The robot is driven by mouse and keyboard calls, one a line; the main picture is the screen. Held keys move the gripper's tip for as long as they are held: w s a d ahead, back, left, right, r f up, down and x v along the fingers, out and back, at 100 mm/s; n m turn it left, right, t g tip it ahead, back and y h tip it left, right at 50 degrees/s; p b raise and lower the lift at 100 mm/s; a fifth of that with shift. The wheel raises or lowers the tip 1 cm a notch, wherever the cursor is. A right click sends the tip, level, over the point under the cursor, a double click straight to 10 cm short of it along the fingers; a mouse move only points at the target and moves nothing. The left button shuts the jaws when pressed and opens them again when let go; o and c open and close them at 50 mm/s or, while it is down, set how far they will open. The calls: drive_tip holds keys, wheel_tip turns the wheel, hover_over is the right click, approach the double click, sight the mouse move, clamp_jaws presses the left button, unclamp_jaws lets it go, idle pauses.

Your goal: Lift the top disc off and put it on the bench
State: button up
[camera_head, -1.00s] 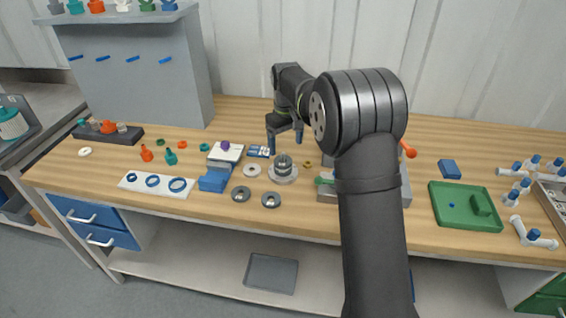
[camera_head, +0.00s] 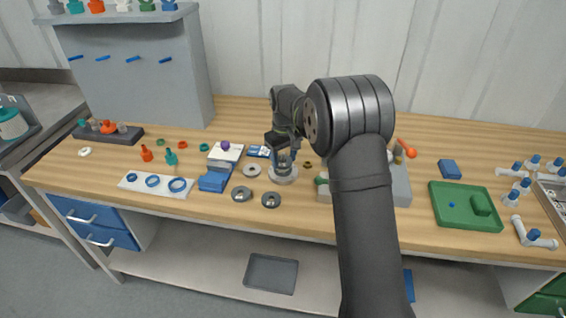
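A small round stacked vessel (camera_head: 284,170) in metallic grey stands on a pale round base (camera_head: 286,180) near the middle of the wooden bench (camera_head: 450,135). My gripper (camera_head: 285,160) is lowered over it, with its fingers at the vessel's upper part. The gripper hides much of the top, so the top disc cannot be made out separately. I cannot tell whether the fingers touch or grip it.
A blue block (camera_head: 213,181) is further left. A grey box (camera_head: 400,186) stands right, partly behind my arm. Bare bench lies between it and the green tray (camera_head: 466,222).

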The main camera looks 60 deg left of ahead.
drive_tip(key=shift+c, duration=1.2)
drive_tip(key=shift+r, duration=0.1)
wheel_tip(320, 180, up, 13)
drive_tip(key=w+d+f+m, duration=0.1)
drive_tip(key=d+f+m, duration=0.35)
drive_tip(key=d, duration=0.75)
drive_tip(key=w+d+f+m, duration=0.1)
drive_tip(key=d+f+m, duration=0.3)
drive_tip(key=d, duration=0.7)
hover_over(300, 209)
drive_tip(key=shift+m, duration=0.25)
wheel_tip(300, 209, down, 5)
drive_tip(key=shift+f, duration=2.2)
